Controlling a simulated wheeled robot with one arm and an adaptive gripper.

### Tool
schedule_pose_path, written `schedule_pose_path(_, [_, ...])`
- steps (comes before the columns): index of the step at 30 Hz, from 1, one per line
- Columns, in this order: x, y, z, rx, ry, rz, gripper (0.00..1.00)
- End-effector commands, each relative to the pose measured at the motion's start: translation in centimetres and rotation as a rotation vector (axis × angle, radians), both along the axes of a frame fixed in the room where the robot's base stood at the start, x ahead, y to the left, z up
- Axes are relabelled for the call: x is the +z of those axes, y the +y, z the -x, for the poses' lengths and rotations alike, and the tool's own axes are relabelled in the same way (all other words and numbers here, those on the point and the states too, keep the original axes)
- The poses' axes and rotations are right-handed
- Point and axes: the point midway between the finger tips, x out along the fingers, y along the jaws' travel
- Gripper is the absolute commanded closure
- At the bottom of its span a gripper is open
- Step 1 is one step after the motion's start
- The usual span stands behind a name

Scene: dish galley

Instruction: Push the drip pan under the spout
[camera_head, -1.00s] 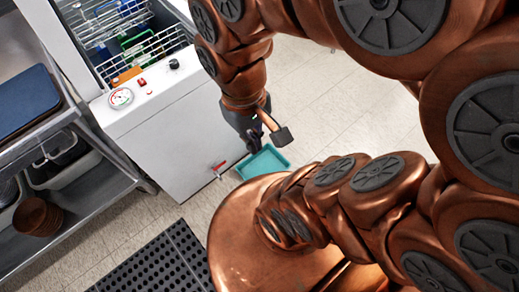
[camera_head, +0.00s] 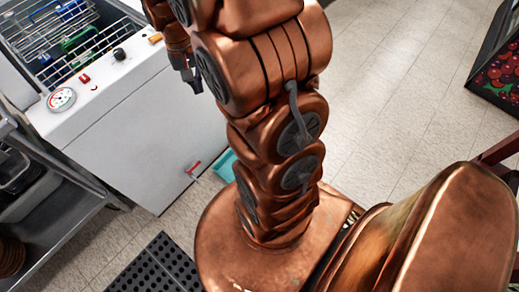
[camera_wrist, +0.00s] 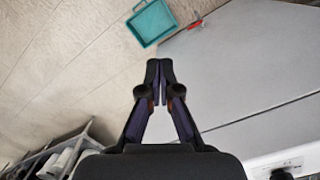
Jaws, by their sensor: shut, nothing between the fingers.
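The teal drip pan (camera_head: 226,166) lies on the floor against the front of the white machine, partly hidden by my arm in the head view. In the wrist view the whole pan (camera_wrist: 137,25) shows, an empty rectangular tray. The spout with its red handle (camera_head: 193,168) sticks out low on the machine front, left of the pan. In the wrist view its red handle (camera_wrist: 195,25) is just beside the pan; I cannot tell whether the spout tip is over the rim. My gripper (camera_wrist: 159,66) is shut and empty, raised well above the pan, apart from it.
The white machine (camera_head: 125,130) has racks, a gauge (camera_head: 61,99) and knobs on top. A metal shelf (camera_head: 60,195) stands at left, and a black perforated mat (camera_head: 150,270) lies in front. A dark-framed panel (camera_head: 500,70) is at far right. Tile floor (camera_head: 390,110) there is clear.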

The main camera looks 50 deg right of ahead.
Motion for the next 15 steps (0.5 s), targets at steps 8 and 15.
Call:
schedule_pose_path(8, [-9.8, -6.3, -4.5, -0.177, -0.006, 0.019, 1.0])
schedule_pose_path(15, [-18.4, -11.9, -7.0, -0.324, -0.018, 0.034, 1.0])
